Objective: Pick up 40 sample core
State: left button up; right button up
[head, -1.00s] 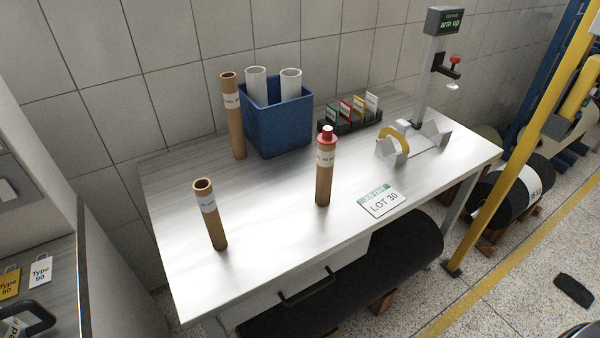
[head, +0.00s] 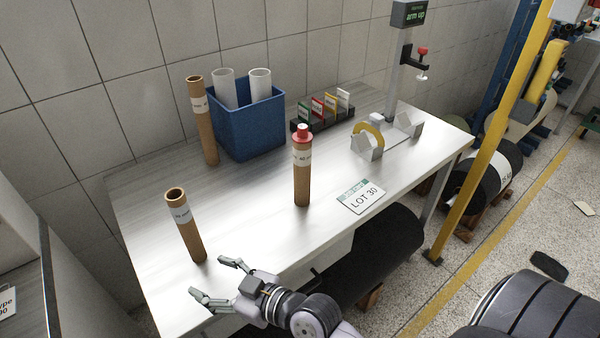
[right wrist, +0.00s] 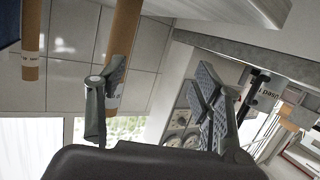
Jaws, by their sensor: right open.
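Three brown cardboard core tubes stand upright on the table. The one with a red cap (head: 302,180) stands mid-table; its label is small but seems to read 40. An open-topped core (head: 187,230) stands at the near left, and a taller core (head: 206,130) stands at the back beside the blue bin. My right gripper (head: 214,279) is open and empty at the table's front edge, just in front of the near-left core. The right wrist view shows the open fingers (right wrist: 160,95), with a brown core (right wrist: 124,35) beyond them, partly covered by one finger. My left gripper is out of view.
The blue bin (head: 252,130) holds white tubes. A rack of coloured cards (head: 322,120), a stand with a yellow ring (head: 368,140), a LOT 30 card (head: 361,197) and a post with a display (head: 397,60) occupy the right side. Bare tabletop (head: 245,215) separates the front cores.

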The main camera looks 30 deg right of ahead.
jog(key=w+d+r+m+t+h, duration=0.1)
jog(key=w+r+t, duration=0.25)
jog(key=r, duration=0.25)
jog(key=w+r+m+t+h, duration=0.1)
jog(key=w+r+t, duration=0.1)
jog(key=r+t, duration=0.3)
jog(key=w+d+r+m+h, duration=0.3)
jog(key=d+r+m+h, duration=0.2)
jog(key=d+m+h, duration=0.55)
jog(key=m+g+h, duration=0.5)
jog(key=g+h, duration=0.5)
jog(key=g, duration=0.1)
send_near(299, 161)
jog(key=p+x, duration=0.2)
jog(key=x, duration=0.6)
jog(key=shift+w+r, duration=0.1)
jog(key=shift+r, duration=0.05)
jog(key=x, duration=0.3)
jog(key=p+x, duration=0.1)
jog(key=shift+w+d+f, duration=0.1)
jog(key=shift+d+f, duration=0.2)
